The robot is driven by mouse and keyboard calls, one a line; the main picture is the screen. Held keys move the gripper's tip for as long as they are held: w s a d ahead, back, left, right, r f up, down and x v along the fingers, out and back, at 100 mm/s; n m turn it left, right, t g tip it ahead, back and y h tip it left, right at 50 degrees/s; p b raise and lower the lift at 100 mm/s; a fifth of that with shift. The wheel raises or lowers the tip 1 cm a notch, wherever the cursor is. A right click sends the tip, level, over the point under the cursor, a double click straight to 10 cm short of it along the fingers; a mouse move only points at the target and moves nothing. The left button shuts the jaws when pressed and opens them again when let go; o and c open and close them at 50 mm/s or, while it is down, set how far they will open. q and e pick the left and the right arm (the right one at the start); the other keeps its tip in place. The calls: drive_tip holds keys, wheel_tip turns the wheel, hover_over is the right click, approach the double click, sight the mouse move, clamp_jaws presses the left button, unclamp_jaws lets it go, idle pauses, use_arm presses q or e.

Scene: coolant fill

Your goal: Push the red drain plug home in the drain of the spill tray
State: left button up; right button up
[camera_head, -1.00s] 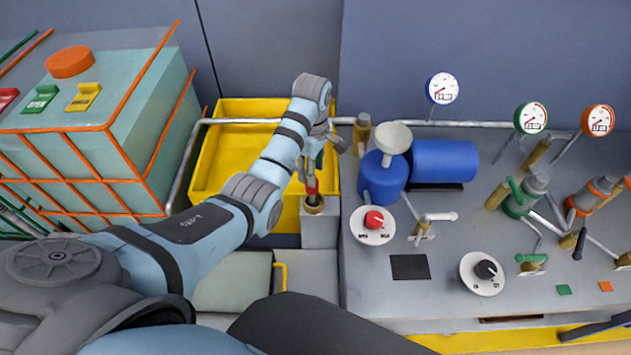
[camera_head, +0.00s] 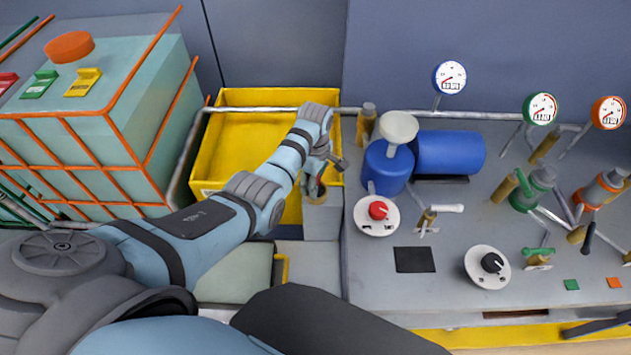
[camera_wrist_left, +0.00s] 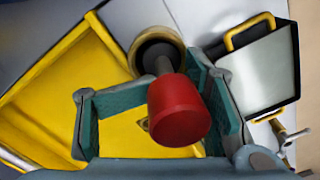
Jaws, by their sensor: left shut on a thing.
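The red drain plug (camera_wrist_left: 180,108) is between the fingers of my left gripper (camera_wrist_left: 155,110) in the left wrist view. The gripper is shut on it. Its grey stem points at the dark opening of the brass-ringed drain (camera_wrist_left: 157,48); I cannot tell how deep the stem sits. In the head view my left gripper (camera_head: 315,180) is low over the drain (camera_head: 315,196), beside the yellow spill tray (camera_head: 235,150), and mostly hides the plug. The tray also fills the left of the wrist view (camera_wrist_left: 55,100). My right gripper is not in view.
A teal tank (camera_head: 140,120) in an orange frame stands left of the tray. A grey pipe (camera_head: 235,109) runs along the tray's back. A blue pot with a white funnel (camera_head: 398,127) and a red knob (camera_head: 378,210) stand on the bench to the right.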

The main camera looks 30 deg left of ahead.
use_arm(q)
drive_tip(key=o, duration=0.6)
drive_tip(key=shift+s+f, duration=0.1)
drive_tip(key=shift+c, duration=0.2)
drive_tip(key=c, duration=0.3)
drive_tip(key=shift+r+p, duration=0.75)
drive_tip(key=shift+p, duration=0.15)
drive_tip(key=shift+c, duration=0.2)
drive_tip(key=shift+r+p, duration=0.55)
drive_tip(key=shift+p, duration=0.05)
drive_tip(key=c, duration=0.3)
drive_tip(key=shift+r+p, duration=0.45)
drive_tip(key=shift+r, duration=0.45)
clamp_jaws()
drive_tip(key=shift+r, duration=0.9)
